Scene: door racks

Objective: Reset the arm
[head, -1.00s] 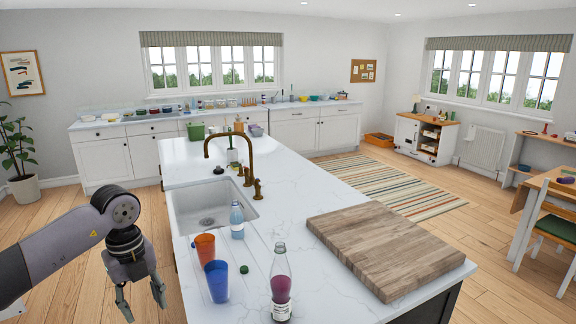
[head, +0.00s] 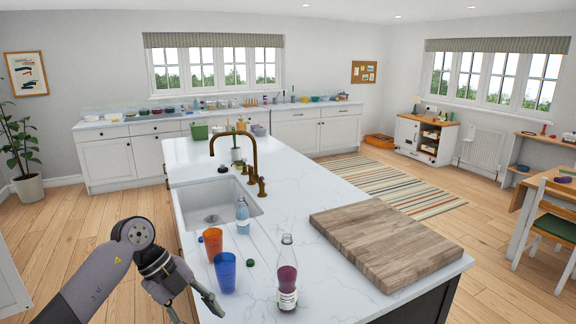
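My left arm comes in from the lower left of the head view. My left gripper (head: 197,308) hangs at the bottom, by the left edge of the island, with its fingers spread and nothing between them. My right gripper is not in view. On the island countertop (head: 320,277), to the right of my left gripper, stand a blue cup (head: 225,272), an orange cup (head: 213,242) and a bottle of dark red liquid (head: 287,280).
A small green cap (head: 251,263) lies by the blue cup. A light blue bottle (head: 242,216) stands beside the sink (head: 212,206) with its brass faucet (head: 253,160). A thick wooden board (head: 385,243) covers the island's right part. Floor left of the island is clear.

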